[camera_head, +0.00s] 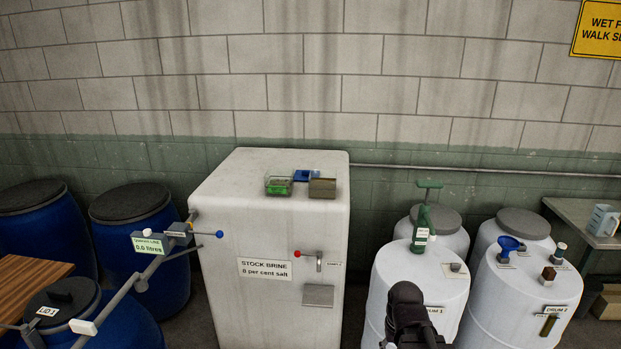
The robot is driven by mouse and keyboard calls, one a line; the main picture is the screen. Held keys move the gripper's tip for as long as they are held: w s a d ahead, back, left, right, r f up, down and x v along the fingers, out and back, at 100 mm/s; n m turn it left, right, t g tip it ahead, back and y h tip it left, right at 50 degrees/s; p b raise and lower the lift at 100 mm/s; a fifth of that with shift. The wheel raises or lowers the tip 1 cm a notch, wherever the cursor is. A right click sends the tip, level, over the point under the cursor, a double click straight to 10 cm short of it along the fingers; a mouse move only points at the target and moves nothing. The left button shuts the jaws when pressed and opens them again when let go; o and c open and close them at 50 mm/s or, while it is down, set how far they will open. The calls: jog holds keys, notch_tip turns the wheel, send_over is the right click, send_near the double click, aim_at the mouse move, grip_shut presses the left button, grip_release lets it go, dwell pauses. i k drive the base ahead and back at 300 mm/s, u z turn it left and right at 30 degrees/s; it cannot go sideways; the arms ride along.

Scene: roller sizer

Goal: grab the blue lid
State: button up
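A small flat blue piece (303,174), which looks like the blue lid, lies on top of the white brine tank (222,192). It sits behind and between a clear box with a green label (279,186) and a grey-brown block (322,188); I cannot tell whether it touches them. My gripper (406,312) shows as a dark shape at the bottom, in front of drum 1 and well apart from the blue piece. Its fingers cannot be made out, nor whether it holds anything.
White drum 1 (391,268) carries a green pump bottle (421,228). White drum 2 (566,287) carries a blue scoop-like item (508,246) and small containers. A pipe with a blue-knobbed lever (219,234) runs along the tank's left. Blue drums (125,333) stand at left.

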aim_at(300, 176)
jog(key=u, duration=0.05)
jog(key=i, duration=1)
jog(key=z, duration=0.05)
